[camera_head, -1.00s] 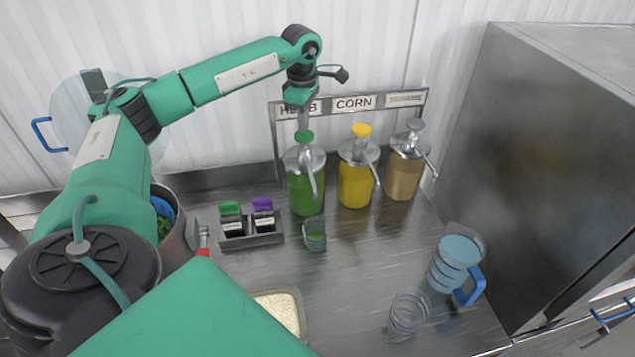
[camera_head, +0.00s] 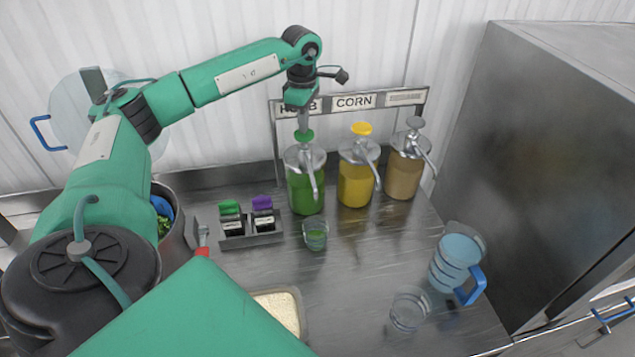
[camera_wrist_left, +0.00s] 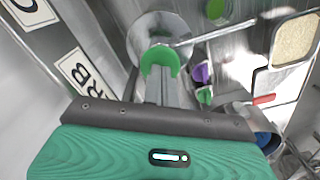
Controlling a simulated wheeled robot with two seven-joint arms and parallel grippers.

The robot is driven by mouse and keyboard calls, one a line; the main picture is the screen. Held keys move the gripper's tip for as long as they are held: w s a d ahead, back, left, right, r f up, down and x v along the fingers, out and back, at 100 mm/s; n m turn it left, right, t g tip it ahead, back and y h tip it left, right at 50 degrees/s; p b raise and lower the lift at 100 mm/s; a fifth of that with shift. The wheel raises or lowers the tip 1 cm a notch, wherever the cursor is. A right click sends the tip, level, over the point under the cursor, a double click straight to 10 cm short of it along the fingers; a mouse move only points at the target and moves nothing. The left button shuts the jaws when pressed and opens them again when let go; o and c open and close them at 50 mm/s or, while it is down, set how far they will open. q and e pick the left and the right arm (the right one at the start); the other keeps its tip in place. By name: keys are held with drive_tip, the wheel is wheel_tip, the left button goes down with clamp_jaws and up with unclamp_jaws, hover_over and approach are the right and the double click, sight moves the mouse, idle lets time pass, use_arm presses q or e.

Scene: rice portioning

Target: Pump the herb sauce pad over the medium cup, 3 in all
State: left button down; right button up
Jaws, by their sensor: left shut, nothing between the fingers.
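The herb sauce dispenser (camera_head: 306,192) is a jar of green sauce with a metal lid, a spout and a green pad (camera_head: 304,136) on top. My left gripper (camera_head: 303,124) is shut and empty, pointing down right over the green pad, with its tips at or touching it. The left wrist view also shows the green pad (camera_wrist_left: 160,60) at the fingertips. A small clear cup (camera_head: 315,235) with green sauce in it stands under the herb spout. Another clear cup (camera_head: 409,310), seemingly empty, stands at the front right. My right gripper is not in view.
The yellow corn dispenser (camera_head: 357,183) and a tan dispenser (camera_head: 404,175) stand to the right. A rack (camera_head: 252,241) with green- and purple-topped items is at the left. A blue-handled pitcher (camera_head: 455,262) stands near the steel cabinet (camera_head: 550,150). A rice tray (camera_head: 303,308) is at the front.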

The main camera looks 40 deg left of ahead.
use_arm(q)
drive_tip(key=shift+f+b, duration=0.8)
drive_tip(key=shift+f, duration=0.65)
drive_tip(key=shift+r+p, duration=1.2)
drive_tip(key=shift+r, duration=0.75)
wheel_tip(320, 180, up, 6)
drive_tip(key=p, duration=0.4)
drive_tip(key=shift+f, duration=0.1)
